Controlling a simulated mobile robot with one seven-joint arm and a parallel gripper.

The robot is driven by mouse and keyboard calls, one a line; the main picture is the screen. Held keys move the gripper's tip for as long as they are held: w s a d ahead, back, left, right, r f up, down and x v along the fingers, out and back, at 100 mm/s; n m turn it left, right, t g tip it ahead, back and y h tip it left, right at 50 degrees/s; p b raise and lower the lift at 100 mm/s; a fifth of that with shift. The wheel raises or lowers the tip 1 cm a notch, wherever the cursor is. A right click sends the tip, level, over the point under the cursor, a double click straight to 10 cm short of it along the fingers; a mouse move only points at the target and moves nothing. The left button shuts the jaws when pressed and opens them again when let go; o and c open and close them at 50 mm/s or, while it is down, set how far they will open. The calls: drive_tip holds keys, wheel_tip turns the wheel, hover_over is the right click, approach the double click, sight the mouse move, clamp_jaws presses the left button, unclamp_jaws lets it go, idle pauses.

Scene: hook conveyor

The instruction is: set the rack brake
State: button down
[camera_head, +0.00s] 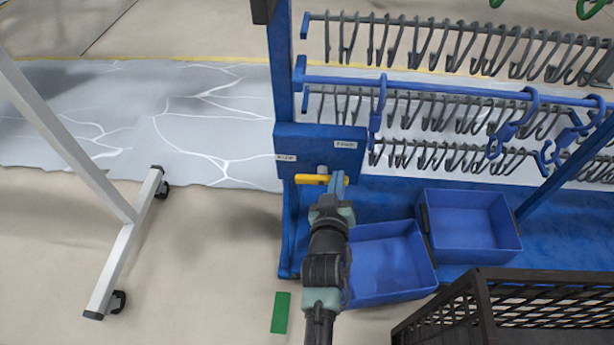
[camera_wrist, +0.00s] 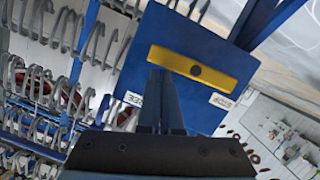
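The rack brake is a yellow bar lever (camera_head: 308,179) with a round grey pivot, on the blue plate (camera_head: 310,142) at the rack's left post. In the head view the lever lies roughly level. My gripper (camera_head: 338,184) is at the lever's right end in the head view.
Rows of grey hooks (camera_head: 440,110) and several blue hooks (camera_head: 378,105) hang on the rack. Blue bins (camera_head: 470,194) sit beside my arm, with a black crate (camera_head: 540,275) at lower right. A white wheeled frame (camera_head: 125,255) stands left.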

drive_tip(key=shift+f, duration=0.1)
drive_tip(key=s+r+p, duration=0.6)
drive_tip(key=s+p, duration=0.1)
drive_tip(key=s, duration=0.2)
drive_tip(key=shift+s+a+r, duration=0.2)
drive_tip(key=shift+s+r, duration=0.1)
drive_tip(key=shift+s, duration=0.05)
idle(0.4)
